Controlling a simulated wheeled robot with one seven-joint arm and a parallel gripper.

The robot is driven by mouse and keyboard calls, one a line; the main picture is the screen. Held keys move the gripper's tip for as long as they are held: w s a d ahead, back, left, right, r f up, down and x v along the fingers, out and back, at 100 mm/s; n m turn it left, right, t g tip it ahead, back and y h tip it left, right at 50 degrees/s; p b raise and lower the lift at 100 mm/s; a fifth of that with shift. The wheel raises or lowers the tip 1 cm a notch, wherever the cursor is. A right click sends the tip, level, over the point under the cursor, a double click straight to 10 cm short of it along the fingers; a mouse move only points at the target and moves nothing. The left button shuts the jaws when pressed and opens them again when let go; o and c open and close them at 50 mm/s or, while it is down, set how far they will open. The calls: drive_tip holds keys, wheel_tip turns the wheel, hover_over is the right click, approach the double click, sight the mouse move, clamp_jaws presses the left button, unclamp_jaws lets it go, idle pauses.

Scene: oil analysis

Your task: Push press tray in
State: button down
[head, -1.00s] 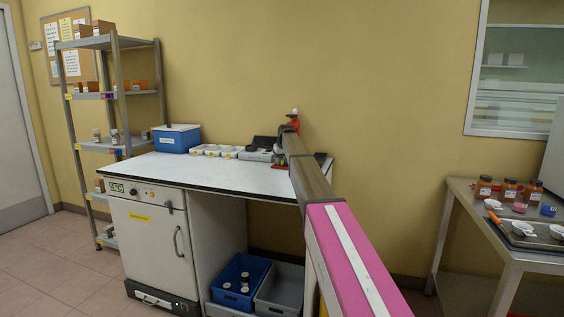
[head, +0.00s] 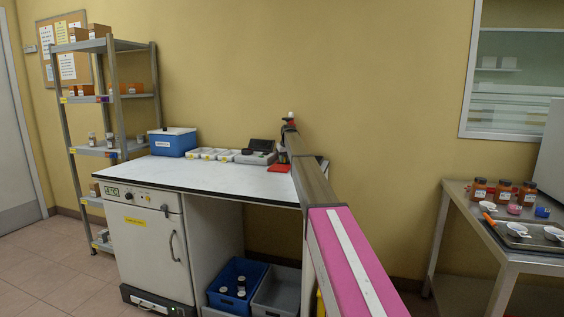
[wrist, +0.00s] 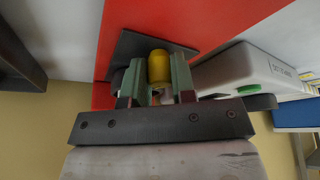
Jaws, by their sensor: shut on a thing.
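In the wrist view, my gripper (wrist: 158,90) has its green fingers closed around a small yellow-capped part (wrist: 159,67). A dark grey flat plate (wrist: 140,50) lies just behind it, against a broad red surface (wrist: 190,20). I cannot tell whether the yellow part belongs to the press tray. In the head view, my arm runs to the back right of the bench and hides the gripper and most of what is there. A red flat piece (head: 279,168) shows on the bench just left of the arm.
The white bench top (head: 200,178) is clear at its front and middle. A blue box (head: 173,143), small white trays (head: 212,154) and a grey device (head: 256,157) line its back edge. A metal table (head: 475,228) with jars stands at right.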

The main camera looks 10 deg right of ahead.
drive_tip(key=shift+w+d, duration=0.1)
drive_tip(key=shift+w, duration=0.1)
drive_tip(key=c, duration=1.2)
unclamp_jaws()
drive_tip(key=shift+r, duration=0.15)
drive_tip(key=v, duration=1)
drive_tip(key=shift+s+r, duration=0.25)
drive_tip(key=shift+r, duration=0.05)
